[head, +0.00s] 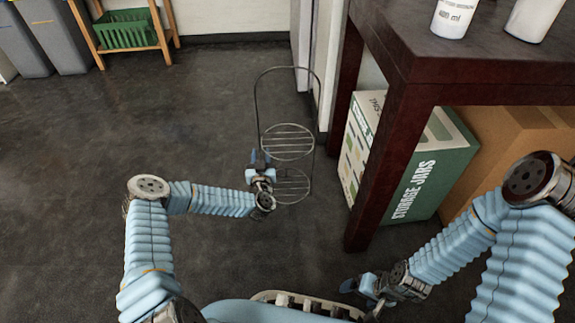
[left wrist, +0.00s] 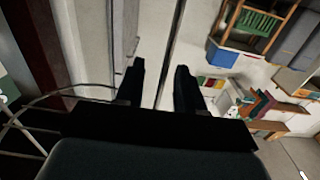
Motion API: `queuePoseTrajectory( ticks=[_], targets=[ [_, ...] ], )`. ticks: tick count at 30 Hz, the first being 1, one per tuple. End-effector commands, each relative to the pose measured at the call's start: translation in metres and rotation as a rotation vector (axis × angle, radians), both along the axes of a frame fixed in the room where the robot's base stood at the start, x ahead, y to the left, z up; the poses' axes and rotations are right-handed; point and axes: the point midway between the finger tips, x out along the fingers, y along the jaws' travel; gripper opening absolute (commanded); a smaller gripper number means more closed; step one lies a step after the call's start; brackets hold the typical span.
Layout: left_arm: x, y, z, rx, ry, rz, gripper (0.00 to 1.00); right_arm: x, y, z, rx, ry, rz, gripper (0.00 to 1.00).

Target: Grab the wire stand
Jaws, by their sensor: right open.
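The wire stand (head: 288,142), a tall thin metal frame with two round slatted tiers and an arched top, stands on the floor left of the dark table. My left gripper (head: 260,158) is at its left side, around the height between the tiers. In the left wrist view the left fingers (left wrist: 158,85) are apart, and part of the wire stand (left wrist: 50,92) curves in from the left to the near finger. A thin dark line shows between the fingers; I cannot tell if it is a stand post. My right gripper (head: 358,288) is open, low at the front, away from the stand.
The dark wooden table (head: 470,62) is close on the right, with white containers (head: 453,18) on top. A storage jars box (head: 410,170) and a cardboard box (head: 520,140) sit beneath it. A wooden rack with a green crate (head: 125,33) stands far back. The left floor is clear.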

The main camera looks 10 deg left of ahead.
Motion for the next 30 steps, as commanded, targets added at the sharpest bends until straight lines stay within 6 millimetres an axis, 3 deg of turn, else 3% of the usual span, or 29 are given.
queuePoseTrajectory(
  ticks=[9, 16, 30],
  targets=[
    [0.0068, 0.0018, 0.0003, 0.000, 0.001, -0.001, 0.36, 0.0002, -0.0001, -0.0013, 0.000, -0.001, 0.000, 0.85],
    [0.0066, 0.0018, 0.0002, 0.000, 0.001, -0.001, 0.01, 0.0002, 0.0000, -0.0013, 0.000, -0.001, 0.000, 0.85],
    [0.0068, 0.0016, 0.0015, -0.002, -0.002, -0.001, 0.00, 0.0002, 0.0000, -0.0012, 0.000, -0.001, 0.000, 0.85]
  ],
)
